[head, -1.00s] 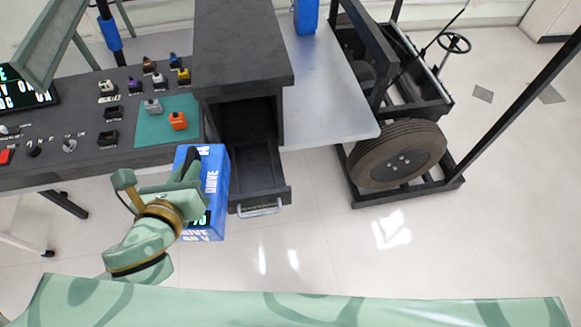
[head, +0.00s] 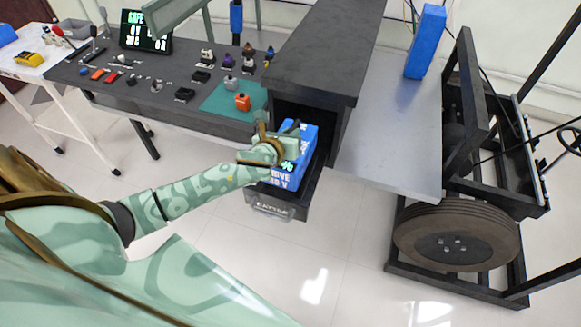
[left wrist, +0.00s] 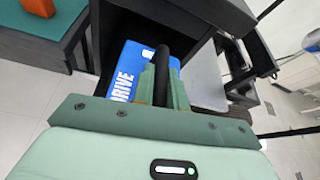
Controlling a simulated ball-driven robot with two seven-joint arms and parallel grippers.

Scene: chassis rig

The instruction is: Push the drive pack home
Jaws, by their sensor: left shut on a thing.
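The blue drive pack (head: 283,181) has white lettering and a black handle. In the head view it is over or in the pulled-out dark drawer (head: 298,207), at the mouth of the dark cabinet (head: 325,75). I cannot tell whether its underside rests on the drawer floor. My left gripper (head: 290,136) is shut on the pack's handle. In the left wrist view the fingers (left wrist: 165,82) close around the black handle, with the pack (left wrist: 125,72) beyond and the dark opening around it. My right gripper is not in view.
A dark bench (head: 140,85) with small parts and a green mat (head: 218,98) lies left of the cabinet. A grey tabletop (head: 385,150) and a wheeled chassis frame (head: 455,235) stand to the right. Clear floor lies in front.

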